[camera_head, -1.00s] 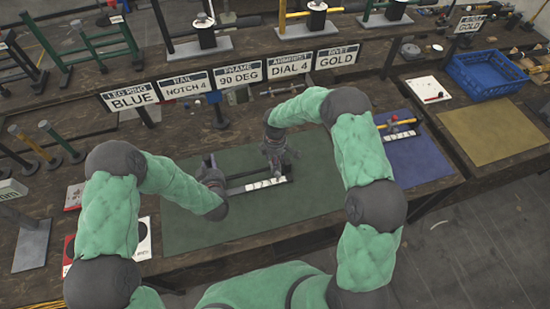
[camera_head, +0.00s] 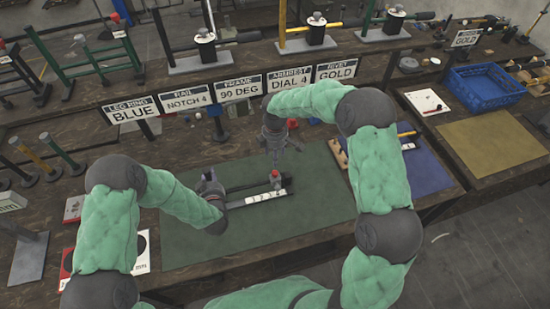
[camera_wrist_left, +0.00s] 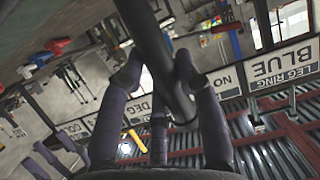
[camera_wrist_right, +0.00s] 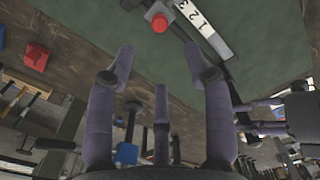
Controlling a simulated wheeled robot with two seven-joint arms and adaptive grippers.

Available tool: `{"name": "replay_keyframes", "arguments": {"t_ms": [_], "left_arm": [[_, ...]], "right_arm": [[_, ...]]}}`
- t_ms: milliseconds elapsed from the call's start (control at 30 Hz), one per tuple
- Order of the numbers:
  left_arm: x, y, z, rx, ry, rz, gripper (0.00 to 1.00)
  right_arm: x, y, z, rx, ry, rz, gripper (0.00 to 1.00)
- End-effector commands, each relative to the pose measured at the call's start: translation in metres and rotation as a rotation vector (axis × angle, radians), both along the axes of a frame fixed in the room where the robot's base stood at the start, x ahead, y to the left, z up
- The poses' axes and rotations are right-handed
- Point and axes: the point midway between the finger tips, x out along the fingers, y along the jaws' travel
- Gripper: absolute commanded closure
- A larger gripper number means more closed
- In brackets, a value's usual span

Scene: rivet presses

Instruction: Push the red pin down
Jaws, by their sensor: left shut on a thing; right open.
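The red pin (camera_head: 275,173) stands on a small grey block at the right end of the dark rail frame (camera_head: 245,202), beside a white strip numbered 1, 2, 3 and on. It also shows as a round red top (camera_wrist_right: 159,22) in the right wrist view. My right gripper (camera_head: 279,148) is open and empty, just above and behind the pin, apart from it. My left gripper (camera_head: 212,185) is at the frame's left end. In the left wrist view its fingers (camera_wrist_left: 158,75) are shut around a dark bar (camera_wrist_left: 150,40).
The frame lies on a green mat (camera_head: 310,215). Sign plates such as GOLD (camera_head: 336,70) stand behind it. A blue mat (camera_head: 425,170) and a blue crate (camera_head: 485,85) are to the right. The front of the green mat is clear.

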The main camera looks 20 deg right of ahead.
Motion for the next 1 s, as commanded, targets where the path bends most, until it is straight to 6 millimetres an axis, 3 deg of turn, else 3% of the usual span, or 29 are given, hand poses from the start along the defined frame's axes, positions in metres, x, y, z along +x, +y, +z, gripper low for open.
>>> {"name": "replay_keyframes", "arguments": {"t_ms": [367, 400, 500, 867, 1000], "left_arm": [[0.001, 0.000, 0.001, -0.001, -0.002, 0.000, 1.00], [0.002, 0.000, 0.002, -0.003, -0.006, 0.001, 0.61], [0.001, 0.000, 0.002, -0.002, -0.005, 0.001, 0.39], [-0.003, 0.000, 0.000, 0.001, 0.002, -0.001, 0.39], [-0.015, -0.001, 0.006, 0.001, 0.001, -0.001, 0.39]], "right_arm": [[0.000, 0.000, 0.002, 0.001, 0.000, 0.000, 0.48], [0.000, 0.000, 0.002, 0.001, 0.000, -0.001, 0.48], [0.000, 0.000, 0.002, 0.000, -0.001, -0.001, 0.48], [0.000, 0.000, 0.002, 0.001, -0.001, -0.001, 0.48], [0.000, 0.000, 0.002, 0.001, -0.001, -0.001, 0.48]]}}
